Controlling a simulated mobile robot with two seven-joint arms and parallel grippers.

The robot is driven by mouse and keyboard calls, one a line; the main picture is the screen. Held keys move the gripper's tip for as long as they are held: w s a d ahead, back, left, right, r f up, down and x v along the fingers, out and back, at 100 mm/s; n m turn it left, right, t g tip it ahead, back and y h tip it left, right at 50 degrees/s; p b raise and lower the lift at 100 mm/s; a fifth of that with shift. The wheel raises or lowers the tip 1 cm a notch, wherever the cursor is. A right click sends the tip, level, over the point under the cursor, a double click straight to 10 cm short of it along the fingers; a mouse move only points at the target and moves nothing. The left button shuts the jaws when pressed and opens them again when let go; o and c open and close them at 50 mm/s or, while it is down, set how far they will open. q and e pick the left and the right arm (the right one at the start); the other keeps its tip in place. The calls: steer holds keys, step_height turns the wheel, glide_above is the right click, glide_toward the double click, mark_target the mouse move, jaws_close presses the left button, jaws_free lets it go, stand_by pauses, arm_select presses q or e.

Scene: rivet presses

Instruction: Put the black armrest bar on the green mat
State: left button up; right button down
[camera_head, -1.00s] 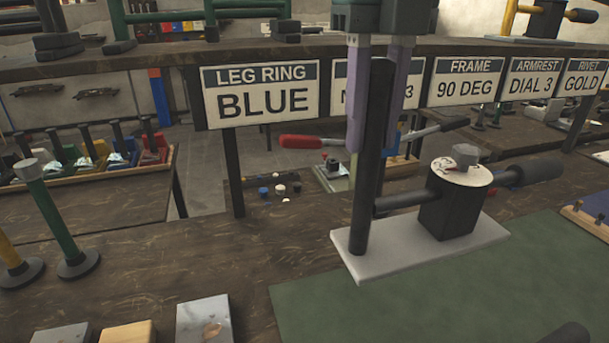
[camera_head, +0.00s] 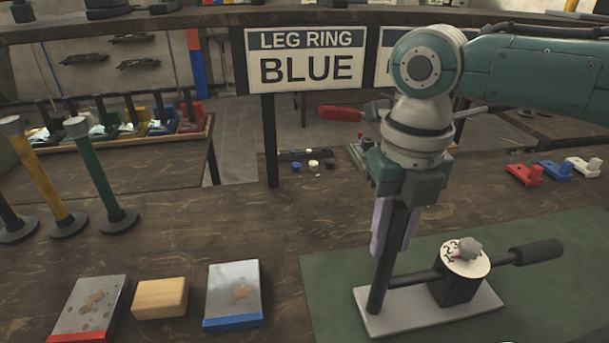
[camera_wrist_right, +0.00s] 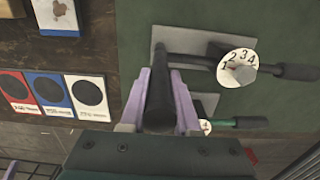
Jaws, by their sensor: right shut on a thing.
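The black armrest bar (camera_head: 458,288) has an upright black post, a horizontal bar with a thick grip, a white numbered dial and a flat grey base plate (camera_head: 475,303). My right gripper (camera_head: 393,248) points down with its two purple fingers shut around the upright post. The base plate lies flat over the green mat (camera_head: 330,275) and looks to be on it, though a small gap cannot be ruled out. In the right wrist view the post (camera_wrist_right: 160,105) sits between the purple fingers, with the base plate (camera_wrist_right: 188,42) beyond. My left gripper is out of view.
Yellow (camera_head: 48,185) and green (camera_head: 100,175) posts stand at the left. A wooden block (camera_head: 160,298) lies between two metal-topped blocks (camera_head: 232,290) left of the mat. Small red (camera_head: 524,175), blue and white pieces lie behind the mat. The LEG RING sign (camera_head: 305,70) hangs behind.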

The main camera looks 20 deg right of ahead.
steer(key=shift+f, duration=0.15)
steer(key=c, duration=0.6)
jaws_free()
steer(key=shift+c, duration=0.2)
step_height(320, 180, up, 12)
steer(key=shift+r, duration=0.15)
